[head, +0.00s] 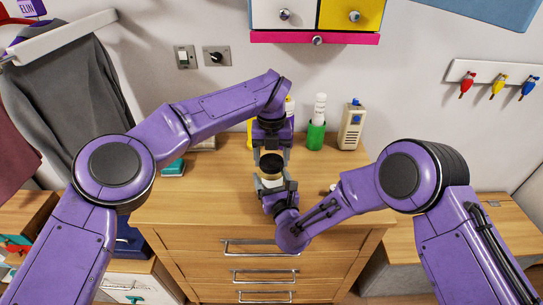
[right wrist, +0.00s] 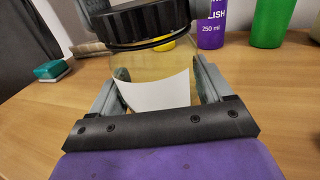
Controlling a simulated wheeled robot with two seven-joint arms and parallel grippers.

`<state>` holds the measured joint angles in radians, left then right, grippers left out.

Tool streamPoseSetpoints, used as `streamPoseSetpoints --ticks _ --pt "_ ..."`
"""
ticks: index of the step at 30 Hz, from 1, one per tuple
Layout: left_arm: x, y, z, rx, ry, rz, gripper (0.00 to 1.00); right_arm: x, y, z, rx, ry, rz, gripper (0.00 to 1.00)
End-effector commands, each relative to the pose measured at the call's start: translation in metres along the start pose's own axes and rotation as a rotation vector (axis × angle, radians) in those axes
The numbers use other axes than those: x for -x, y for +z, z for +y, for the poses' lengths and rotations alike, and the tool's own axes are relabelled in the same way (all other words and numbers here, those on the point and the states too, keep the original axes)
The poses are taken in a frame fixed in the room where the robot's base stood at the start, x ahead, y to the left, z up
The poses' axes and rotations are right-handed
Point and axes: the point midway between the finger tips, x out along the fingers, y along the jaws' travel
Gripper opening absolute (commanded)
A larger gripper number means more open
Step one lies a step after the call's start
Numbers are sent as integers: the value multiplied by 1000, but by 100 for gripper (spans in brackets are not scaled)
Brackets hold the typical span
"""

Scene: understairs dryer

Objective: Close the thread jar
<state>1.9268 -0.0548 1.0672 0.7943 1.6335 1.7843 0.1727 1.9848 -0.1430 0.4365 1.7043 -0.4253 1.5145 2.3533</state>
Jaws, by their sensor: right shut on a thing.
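The thread jar (right wrist: 150,72) is clear, with a white label or paper inside its wall. My right gripper (head: 273,187) is shut on the jar body from the front, above the dresser top; the jar's contents are hard to make out. The black ribbed lid (head: 271,161) is on the jar's mouth, and it fills the top of the right wrist view (right wrist: 145,24). Whether it is fully seated is not clear. My left gripper (head: 271,152) is at the lid from behind, one finger at each side of it. Whether these fingers press on the lid I cannot tell.
A green container (head: 316,136) with a white-capped bottle and a beige device (head: 351,125) stand at the back right of the wooden dresser (head: 215,195). A purple bottle (right wrist: 212,28) is behind the jar. A teal sponge-like block (head: 173,167) lies left. Drawers hang above.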

Motion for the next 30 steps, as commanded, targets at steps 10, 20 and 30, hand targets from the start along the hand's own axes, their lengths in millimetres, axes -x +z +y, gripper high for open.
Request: streamPoseSetpoints --ticks 10,20,30 --pt "0 0 0 -4 0 0 91 0 0 0 0 0 0 0" --pt "2 0 0 -4 0 -1 98 0 0 0 0 0 1 0" --pt "65 0 -1 -3 -1 -5 98 0 0 0 0 0 1 0"
